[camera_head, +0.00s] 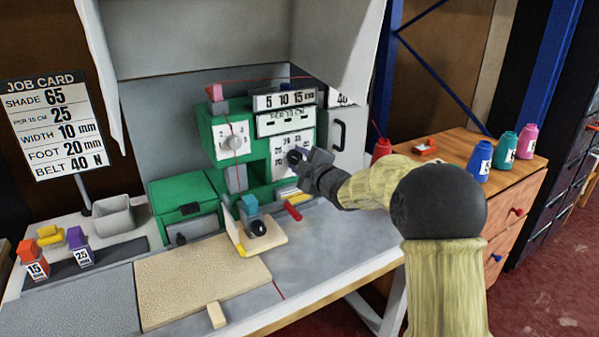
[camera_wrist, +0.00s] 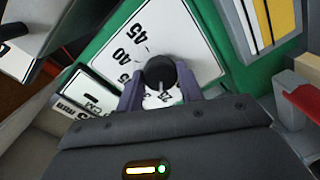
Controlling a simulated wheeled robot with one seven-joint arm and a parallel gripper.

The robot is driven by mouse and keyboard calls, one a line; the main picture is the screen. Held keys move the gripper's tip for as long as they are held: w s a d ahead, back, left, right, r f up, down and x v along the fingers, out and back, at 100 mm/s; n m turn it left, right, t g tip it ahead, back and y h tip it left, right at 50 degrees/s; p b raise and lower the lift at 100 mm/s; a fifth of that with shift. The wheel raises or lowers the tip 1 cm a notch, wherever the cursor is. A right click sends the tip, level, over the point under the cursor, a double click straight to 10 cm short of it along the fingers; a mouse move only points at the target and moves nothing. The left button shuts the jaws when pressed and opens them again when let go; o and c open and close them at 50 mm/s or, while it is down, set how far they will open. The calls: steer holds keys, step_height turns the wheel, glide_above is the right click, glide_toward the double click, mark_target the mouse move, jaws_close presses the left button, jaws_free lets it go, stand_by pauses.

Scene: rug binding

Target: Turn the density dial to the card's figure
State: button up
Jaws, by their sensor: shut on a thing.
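The green machine (camera_head: 205,130) carries a white dial plate (camera_head: 283,143), under a label ending "per 10 cm". My gripper (camera_head: 307,160) is at the dark dial knob (camera_head: 293,157) on this plate. In the wrist view my gripper's two fingers (camera_wrist: 160,88) are shut on the sides of the round dark knob (camera_wrist: 160,70). The plate (camera_wrist: 150,30) shows 45, 40 and 35, and a figure like 25 between the fingers. I cannot tell surely where the knob points.
A second white dial (camera_head: 234,142) sits left on the machine. A red piece (camera_head: 293,211) and a grey guide with a black knob (camera_head: 258,228) are below. A beige rug piece (camera_head: 205,285) lies on the bench. Spools (camera_head: 480,158) stand on the wooden cabinet at right.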

steer(key=shift+n+b, duration=0.7)
steer(key=shift+n, duration=0.1)
steer(key=shift+r, duration=0.1)
steer(key=o, duration=1)
steer(key=f+v, duration=0.1)
steer(key=v, duration=1.6)
steer(key=shift+s+r+p, duration=0.2)
steer(key=shift+r+p, duration=0.2)
